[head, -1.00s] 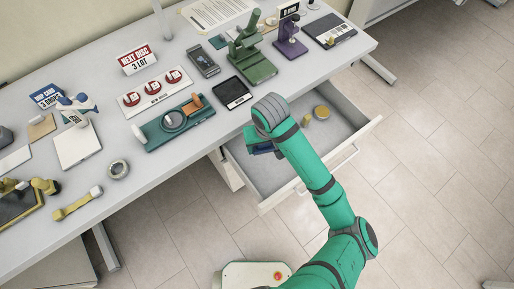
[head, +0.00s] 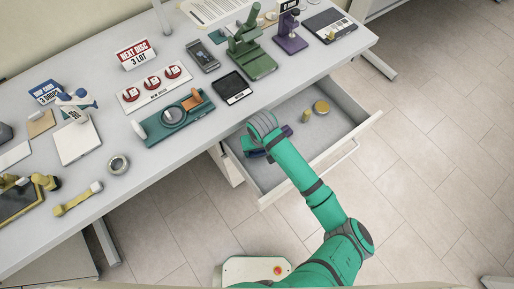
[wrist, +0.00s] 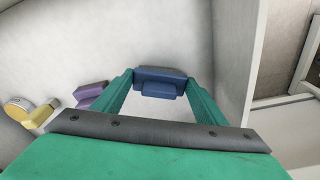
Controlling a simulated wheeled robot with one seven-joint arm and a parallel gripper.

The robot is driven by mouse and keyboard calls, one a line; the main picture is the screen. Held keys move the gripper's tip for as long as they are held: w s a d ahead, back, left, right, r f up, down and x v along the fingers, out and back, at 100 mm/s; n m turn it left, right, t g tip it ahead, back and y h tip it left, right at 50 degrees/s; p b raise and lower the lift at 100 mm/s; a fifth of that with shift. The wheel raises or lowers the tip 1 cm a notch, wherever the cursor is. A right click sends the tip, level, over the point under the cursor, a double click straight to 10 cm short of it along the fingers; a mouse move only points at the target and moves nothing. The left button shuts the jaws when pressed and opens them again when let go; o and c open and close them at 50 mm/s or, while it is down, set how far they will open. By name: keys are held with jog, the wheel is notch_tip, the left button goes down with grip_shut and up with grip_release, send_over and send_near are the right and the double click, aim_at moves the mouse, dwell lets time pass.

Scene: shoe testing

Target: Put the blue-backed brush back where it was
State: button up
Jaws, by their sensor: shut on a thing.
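My gripper (wrist: 160,92) is shut on the blue-backed brush (wrist: 160,76), which sits crosswise between the green fingertips in the wrist view. In the head view my gripper (head: 258,150) is low inside the open drawer (head: 318,140), at its left part. The blue brush (head: 254,154) shows only partly there, beside my wrist. I cannot tell whether it touches the drawer floor. Its underside is hidden. A purple piece (wrist: 91,92) lies on the drawer floor left of my fingers, and also shows behind my wrist in the head view (head: 286,131).
The drawer wall (wrist: 235,55) is close on the right in the wrist view. The tabletop (head: 210,150) edge overhangs the drawer.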

jog(key=shift+w+a+f, duration=0.15)
jog(key=shift+w+a, duration=0.3)
jog(key=shift+w, duration=0.2)
jog(key=shift+f, duration=0.45)
jog(key=shift+f, duration=0.15)
jog(key=o, duration=1.2)
jog(key=shift+a, duration=0.1)
